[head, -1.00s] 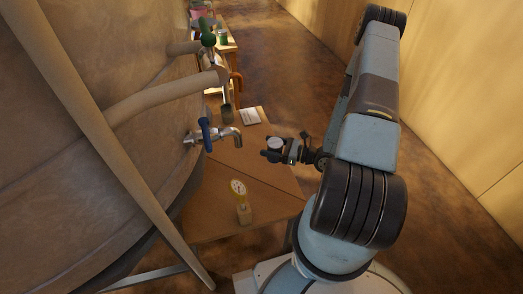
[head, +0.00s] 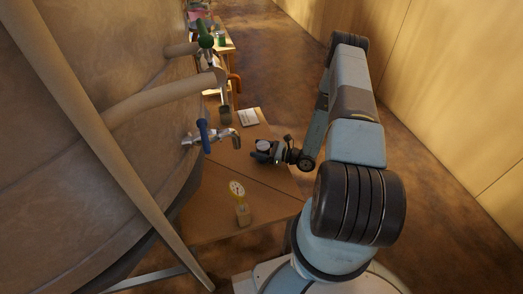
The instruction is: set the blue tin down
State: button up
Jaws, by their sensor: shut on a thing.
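My gripper (head: 259,157) reaches in from the right over the wooden table (head: 215,215), seen small in the head view. It is shut on the blue tin (head: 263,146), of which a pale round top shows; the fingers and wrist hide most of its side. The tin looks roughly upright. I cannot tell whether its base touches the table or is a little above it.
A tap with a blue handle (head: 204,136) juts from the large tank (head: 95,130) left of my gripper. The table's right part is bare.

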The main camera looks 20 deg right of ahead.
jog(key=shift+f, duration=0.4)
jog(key=o, duration=1.1)
